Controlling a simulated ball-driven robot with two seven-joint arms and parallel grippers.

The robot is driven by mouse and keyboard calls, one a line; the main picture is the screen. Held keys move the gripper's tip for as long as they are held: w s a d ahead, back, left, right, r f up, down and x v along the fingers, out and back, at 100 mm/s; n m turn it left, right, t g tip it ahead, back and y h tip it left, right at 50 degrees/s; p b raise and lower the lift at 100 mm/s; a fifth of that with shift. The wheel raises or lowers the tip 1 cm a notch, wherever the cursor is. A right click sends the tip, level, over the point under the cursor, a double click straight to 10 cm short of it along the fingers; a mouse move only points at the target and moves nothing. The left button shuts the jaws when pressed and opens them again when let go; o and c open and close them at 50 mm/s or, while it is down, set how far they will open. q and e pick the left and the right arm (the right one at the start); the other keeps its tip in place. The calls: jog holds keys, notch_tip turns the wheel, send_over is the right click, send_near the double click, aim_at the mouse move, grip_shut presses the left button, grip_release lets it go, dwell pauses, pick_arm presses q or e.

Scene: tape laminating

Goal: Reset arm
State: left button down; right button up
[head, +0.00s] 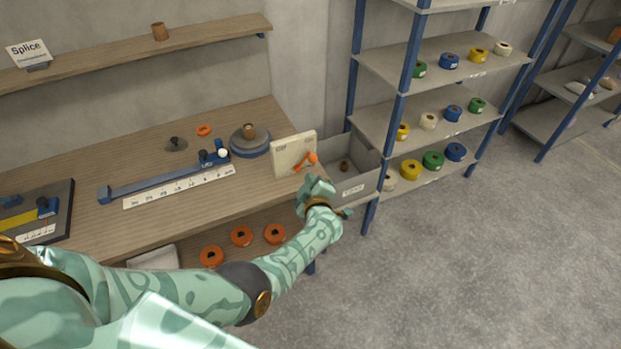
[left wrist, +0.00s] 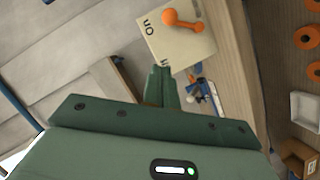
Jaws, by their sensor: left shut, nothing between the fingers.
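My left gripper (head: 318,187) is at the right front corner of the wooden bench, in front of a cream panel (head: 283,160) with an orange lever (head: 305,161). In the head view the lever slants up to the right. My left fingers (left wrist: 164,84) are shut and empty in the left wrist view, by the near edge of the panel (left wrist: 185,48). The lever (left wrist: 182,20) lies beyond the fingertips, apart from them. A label reading "On" is on the panel; the other label is partly hidden. My right gripper is in neither view.
A grey bin (head: 366,184) stands right of the panel. A blue rail with a ruler (head: 180,187) and a round turntable (head: 250,150) are on the bench. Orange rolls (head: 242,236) lie below. Shelves with tape rolls (head: 432,160) stand right; the floor (head: 480,260) is clear.

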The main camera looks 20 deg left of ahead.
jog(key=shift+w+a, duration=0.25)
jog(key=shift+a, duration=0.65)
